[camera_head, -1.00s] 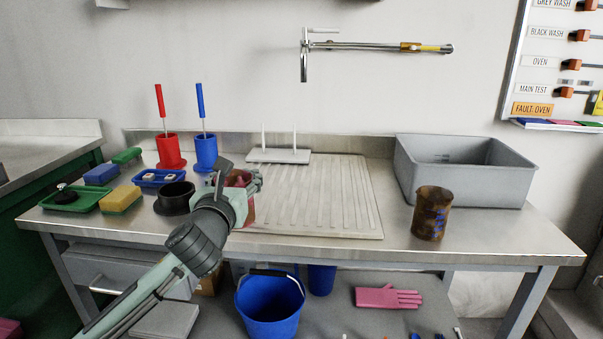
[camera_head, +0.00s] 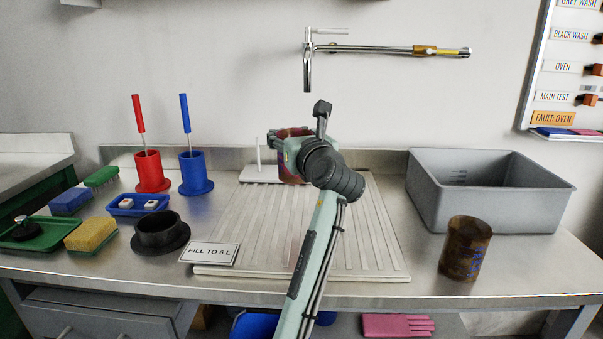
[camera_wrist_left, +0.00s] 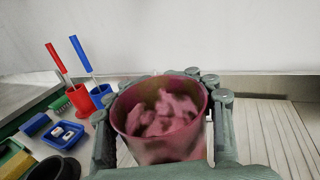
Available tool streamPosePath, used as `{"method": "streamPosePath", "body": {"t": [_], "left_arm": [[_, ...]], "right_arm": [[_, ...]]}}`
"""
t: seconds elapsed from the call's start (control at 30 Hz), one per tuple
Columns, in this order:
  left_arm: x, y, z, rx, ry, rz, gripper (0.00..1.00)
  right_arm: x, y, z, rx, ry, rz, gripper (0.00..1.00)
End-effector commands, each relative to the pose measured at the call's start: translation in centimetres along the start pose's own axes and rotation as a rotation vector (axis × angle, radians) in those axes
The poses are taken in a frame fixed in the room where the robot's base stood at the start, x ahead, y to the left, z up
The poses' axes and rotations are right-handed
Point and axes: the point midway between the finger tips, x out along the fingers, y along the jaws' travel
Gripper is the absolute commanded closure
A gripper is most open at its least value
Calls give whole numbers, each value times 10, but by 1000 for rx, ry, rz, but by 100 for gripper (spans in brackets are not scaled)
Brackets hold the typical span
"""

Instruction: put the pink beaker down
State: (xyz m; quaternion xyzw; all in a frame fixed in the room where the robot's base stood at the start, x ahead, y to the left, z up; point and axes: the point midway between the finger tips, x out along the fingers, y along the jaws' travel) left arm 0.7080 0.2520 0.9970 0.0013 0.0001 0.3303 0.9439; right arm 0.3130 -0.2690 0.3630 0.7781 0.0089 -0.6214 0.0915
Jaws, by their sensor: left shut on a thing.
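The pink beaker (camera_head: 291,176) is held in my left gripper (camera_head: 288,145), over the back part of the white ribbed draining board (camera_head: 370,245). The gripper and wrist hide much of it in the head view. In the left wrist view the pink beaker (camera_wrist_left: 158,148) is upright between the closed fingers, with pinkish lumpy contents inside. I cannot tell whether its base touches the board. My right gripper is not in view.
A white peg rack (camera_head: 258,174) stands at the board's back edge, partly behind the gripper. A grey basin (camera_head: 490,200) and a brown beaker (camera_head: 465,248) are to the right. The board's front is mostly bare.

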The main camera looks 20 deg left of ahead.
Motion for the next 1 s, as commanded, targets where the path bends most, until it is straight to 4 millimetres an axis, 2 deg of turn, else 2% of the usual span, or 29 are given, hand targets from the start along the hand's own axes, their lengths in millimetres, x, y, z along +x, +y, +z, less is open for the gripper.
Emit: {"method": "streamPosePath", "body": {"t": [0.2, 0.4, 0.57, 0.8, 1.0], "left_arm": [[41, -31, -32, 2, 1, 0, 81], [65, -49, -49, 0, 0, 0, 81], [69, -52, -55, -2, 0, -1, 81], [69, -52, -90, 0, 2, -1, 81], [69, -52, -92, -3, -1, 0, 81]], "right_arm": [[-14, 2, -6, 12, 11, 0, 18], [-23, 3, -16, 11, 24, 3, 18], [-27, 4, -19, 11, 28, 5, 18], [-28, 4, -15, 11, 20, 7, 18], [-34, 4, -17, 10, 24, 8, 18]]}}
